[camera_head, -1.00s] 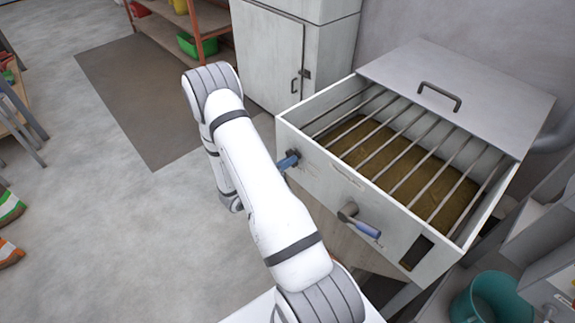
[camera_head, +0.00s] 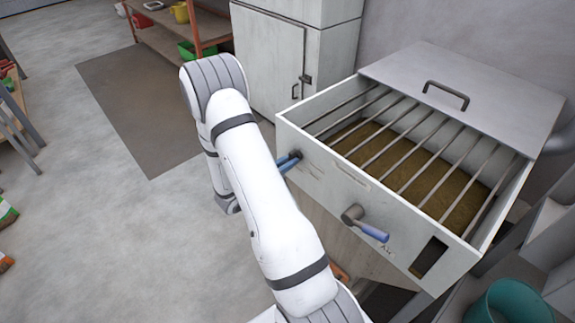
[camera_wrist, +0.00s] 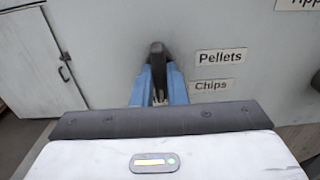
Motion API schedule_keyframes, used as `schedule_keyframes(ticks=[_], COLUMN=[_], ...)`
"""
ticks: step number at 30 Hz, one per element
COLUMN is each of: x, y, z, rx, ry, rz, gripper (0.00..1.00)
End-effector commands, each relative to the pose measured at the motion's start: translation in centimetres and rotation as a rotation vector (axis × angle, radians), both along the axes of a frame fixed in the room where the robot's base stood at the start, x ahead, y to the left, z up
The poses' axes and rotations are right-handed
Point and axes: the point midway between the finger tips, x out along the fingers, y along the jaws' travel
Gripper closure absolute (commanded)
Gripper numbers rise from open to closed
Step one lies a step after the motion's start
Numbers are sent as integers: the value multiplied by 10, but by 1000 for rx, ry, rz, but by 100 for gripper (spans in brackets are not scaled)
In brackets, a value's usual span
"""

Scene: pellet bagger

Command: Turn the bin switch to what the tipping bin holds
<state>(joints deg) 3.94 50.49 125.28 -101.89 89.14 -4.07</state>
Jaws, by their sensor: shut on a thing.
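The tipping bin (camera_head: 400,235) is a grey open-topped box with bars across it. Olive-brown material (camera_head: 455,195) lies under the bars; I cannot make out whether it is pellets or chips. The bin switch (camera_wrist: 157,58) is a small dark knob on a pale panel in the wrist view. To its right are the labels "Pellets" (camera_wrist: 221,57) and, lower, "Chips" (camera_wrist: 211,86). My gripper (camera_wrist: 160,88) has blue fingers shut on the switch. In the head view its fingertips (camera_head: 289,161) show at the bin's front left; my arm hides the rest.
A blue-gripped lever (camera_head: 368,228) sticks out of the bin front, right of my gripper. A hinged lid (camera_head: 480,85) with a black handle lies behind the bars. A grey cabinet (camera_head: 268,65) stands behind, and a teal bucket (camera_head: 510,303) at lower right.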

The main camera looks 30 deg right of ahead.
Motion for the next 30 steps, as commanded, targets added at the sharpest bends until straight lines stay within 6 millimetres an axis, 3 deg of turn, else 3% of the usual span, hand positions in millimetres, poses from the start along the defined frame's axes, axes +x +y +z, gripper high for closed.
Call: schedule_keyframes(ticks=[14, 15, 22, 30], x=[0, 0, 0, 0], y=[0, 0, -1, 1], z=[0, 0, 0, 0], rx=[3, 3, 2, 2], ry=[-16, -16, -15, -14], rz=[-1, -1, -1, -1], gripper=[100, 86, 67, 65])
